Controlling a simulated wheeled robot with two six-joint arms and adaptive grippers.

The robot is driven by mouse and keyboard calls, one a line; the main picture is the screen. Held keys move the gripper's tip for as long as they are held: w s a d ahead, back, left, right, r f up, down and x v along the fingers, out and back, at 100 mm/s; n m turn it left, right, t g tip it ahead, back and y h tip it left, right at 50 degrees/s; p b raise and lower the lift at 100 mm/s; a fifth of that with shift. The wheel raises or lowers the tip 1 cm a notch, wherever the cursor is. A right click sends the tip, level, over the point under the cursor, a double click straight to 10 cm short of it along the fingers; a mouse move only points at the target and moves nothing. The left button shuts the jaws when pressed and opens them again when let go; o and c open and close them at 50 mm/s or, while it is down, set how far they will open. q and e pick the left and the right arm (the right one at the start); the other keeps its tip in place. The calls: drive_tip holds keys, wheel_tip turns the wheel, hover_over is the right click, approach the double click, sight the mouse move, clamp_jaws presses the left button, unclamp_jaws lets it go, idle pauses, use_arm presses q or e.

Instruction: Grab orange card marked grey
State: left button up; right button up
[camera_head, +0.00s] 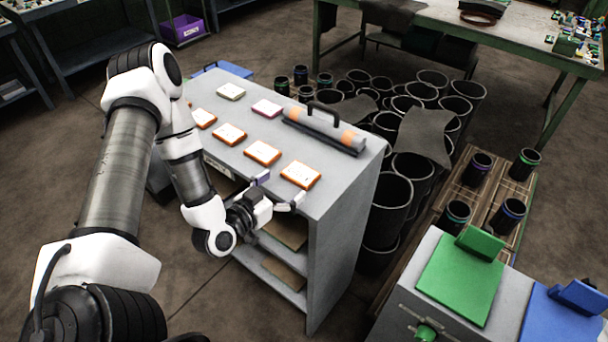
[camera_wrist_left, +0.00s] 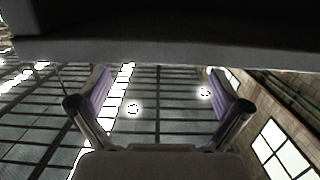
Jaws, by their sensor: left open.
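Several orange-edged cards with pale faces lie in a row on the grey cabinet top (camera_head: 340,190): a far-left one (camera_head: 203,118), a second (camera_head: 229,134), a third (camera_head: 262,152) and the nearest one (camera_head: 300,175). Their marks are too small to read, so I cannot tell which is marked grey. My left gripper (camera_head: 280,190) is open at the cabinet's front edge, close to the nearest orange card. In the left wrist view the open fingers (camera_wrist_left: 162,108) have nothing between them; no card shows there. My right gripper is not in view.
A pale yellow card (camera_head: 231,91), a pink card (camera_head: 267,107) and a handled tool (camera_head: 325,128) lie farther back on the cabinet. Black cylinders (camera_head: 390,195) crowd its right side. A green panel (camera_head: 460,278) and a blue panel (camera_head: 562,315) stand at front right.

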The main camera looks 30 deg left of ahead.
sight(302, 171)
use_arm(q)
drive_tip(key=w, duration=0.3)
drive_tip(key=w+p, duration=0.1)
drive_tip(key=shift+w+d+f, duration=0.15)
drive_tip(key=shift+d+f, duration=0.05)
drive_tip(key=shift+d, duration=0.15)
drive_tip(key=shift+w+a+f, duration=0.1)
drive_tip(key=shift+w, duration=0.05)
drive_tip(key=c, duration=0.9)
